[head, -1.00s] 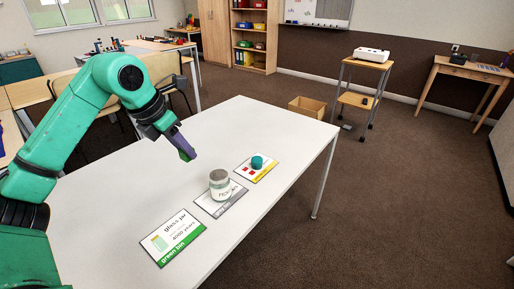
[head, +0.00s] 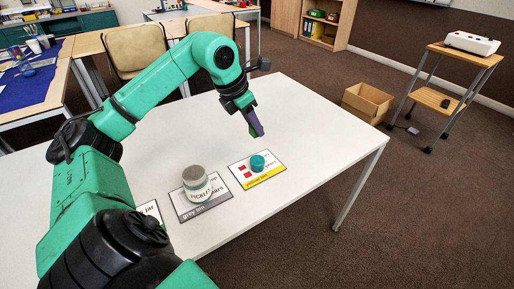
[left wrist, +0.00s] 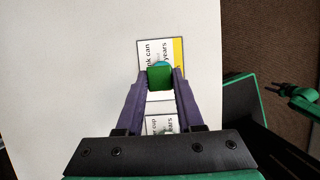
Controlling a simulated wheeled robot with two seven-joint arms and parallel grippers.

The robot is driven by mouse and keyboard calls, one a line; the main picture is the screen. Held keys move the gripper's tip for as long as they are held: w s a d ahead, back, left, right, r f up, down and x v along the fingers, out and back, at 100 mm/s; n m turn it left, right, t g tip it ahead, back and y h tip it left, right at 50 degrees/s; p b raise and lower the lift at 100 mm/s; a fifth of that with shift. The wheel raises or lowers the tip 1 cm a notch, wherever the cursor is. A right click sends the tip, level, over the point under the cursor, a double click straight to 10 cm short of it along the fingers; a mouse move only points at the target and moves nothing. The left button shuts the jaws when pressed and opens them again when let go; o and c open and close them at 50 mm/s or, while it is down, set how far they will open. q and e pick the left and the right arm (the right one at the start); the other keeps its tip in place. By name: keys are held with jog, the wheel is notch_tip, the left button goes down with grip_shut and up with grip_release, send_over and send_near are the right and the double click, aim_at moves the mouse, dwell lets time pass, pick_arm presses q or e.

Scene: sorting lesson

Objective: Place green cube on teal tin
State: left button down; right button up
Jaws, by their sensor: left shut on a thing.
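The green cube (left wrist: 159,77) is between the fingers of my left gripper (left wrist: 160,84), which is shut on it. In the head view, my left gripper (head: 258,131) points down above the table, just behind and above the teal tin (head: 257,163); the cube is mostly hidden there by the fingers. The teal tin is short and round and stands upright on the yellow-edged card (head: 247,178). In the left wrist view, only a sliver of the teal tin (left wrist: 160,63) shows past the cube's far edge.
A pale jar with a grey top (head: 197,184) stands on the grey card (head: 184,212), left of the tin. Another card (head: 150,210) is partly hidden by my arm. The white table (head: 310,127) is clear right of the tin. A cardboard box (head: 367,101) is on the floor.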

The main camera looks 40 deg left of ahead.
pick_arm(q)
notch_tip(320, 180, down, 9)
jog(key=shift+w+d+f+b, duration=0.1)
jog(key=shift+w+f+b, duration=0.1)
jog(key=shift+b, duration=0.8)
jog(key=shift+f, duration=0.25)
jog(key=c, duration=0.6)
grip_release()
jog(key=shift+o, duration=0.3)
pick_arm(e)
jog(key=w+f, duration=0.2)
jog(key=f, duration=0.1)
jog(key=shift+w+f, duration=0.1)
jog(key=shift+w, duration=0.3)
